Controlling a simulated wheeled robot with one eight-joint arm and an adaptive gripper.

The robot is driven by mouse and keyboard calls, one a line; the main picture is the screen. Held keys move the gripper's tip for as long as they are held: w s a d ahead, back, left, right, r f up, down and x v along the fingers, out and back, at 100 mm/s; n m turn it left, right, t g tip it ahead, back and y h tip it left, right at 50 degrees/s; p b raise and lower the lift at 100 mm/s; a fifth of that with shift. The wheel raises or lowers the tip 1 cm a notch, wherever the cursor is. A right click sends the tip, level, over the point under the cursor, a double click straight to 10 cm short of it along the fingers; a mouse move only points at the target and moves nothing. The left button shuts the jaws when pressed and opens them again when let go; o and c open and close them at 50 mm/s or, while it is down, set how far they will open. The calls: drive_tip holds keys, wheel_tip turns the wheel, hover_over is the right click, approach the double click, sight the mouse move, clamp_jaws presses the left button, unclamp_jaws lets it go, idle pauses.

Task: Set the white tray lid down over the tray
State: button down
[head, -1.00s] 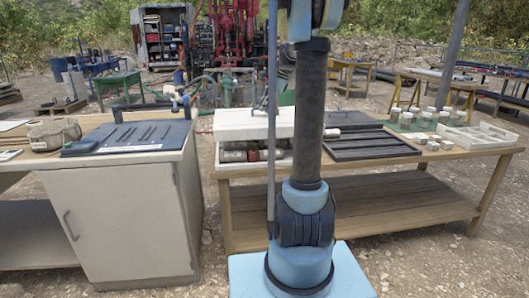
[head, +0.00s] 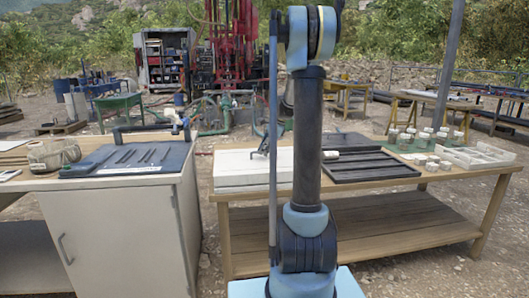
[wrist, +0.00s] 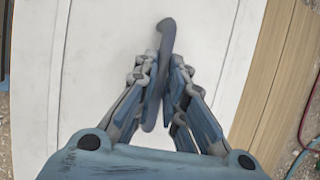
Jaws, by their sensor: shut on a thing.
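The white tray lid (head: 235,163) lies over the white tray (head: 245,187) at the left end of the wooden bench. It looks level, and the tray's contents are hidden under it. Whether it is fully seated all round I cannot tell. In the wrist view the lid's white top (wrist: 95,60) fills most of the picture, with a dark bar handle (wrist: 166,35) on it. My gripper (wrist: 162,85) is shut on this handle from above. In the head view my arm's column hides the lid's right end and most of my gripper.
A black slatted tray (head: 375,166) lies just right of the white tray. Several white-lidded jars (head: 410,137) and a white divided tray (head: 480,155) stand farther right. A cabinet with a black mat (head: 130,158) stands left, across a narrow gap.

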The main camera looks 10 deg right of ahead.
drive_tip(key=shift+f, duration=0.25)
drive_tip(key=c, duration=1.7)
unclamp_jaws()
drive_tip(key=shift+o, duration=0.2)
